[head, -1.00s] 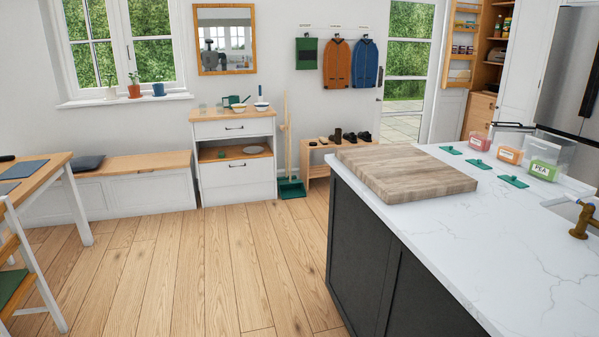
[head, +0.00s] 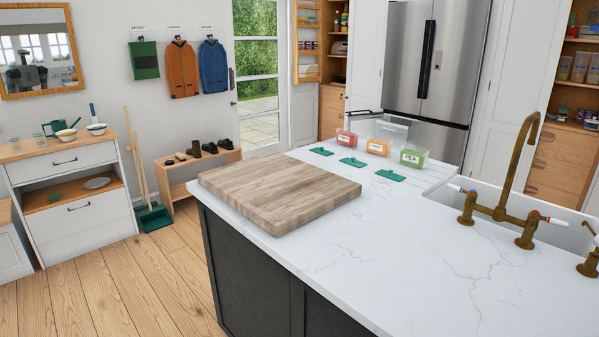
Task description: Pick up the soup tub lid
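Three green lids lie flat in a row on the white marble counter: a far one (head: 321,151), a middle one (head: 352,162) and a near one (head: 390,175). Beside them stand three clear soup tubs with labels: one with red contents (head: 347,138), one with orange contents (head: 378,147) and one with green contents (head: 413,158). The green one's label reads PEA; the other labels are too small to read surely. The tubs look uncovered. Neither of my grippers is in view.
A thick wooden board (head: 280,190) lies on the counter (head: 400,260) to the left of the lids. A brass tap (head: 505,190) and sink are at the right. A fridge (head: 428,70) stands behind. The dark island side drops to open floor at left.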

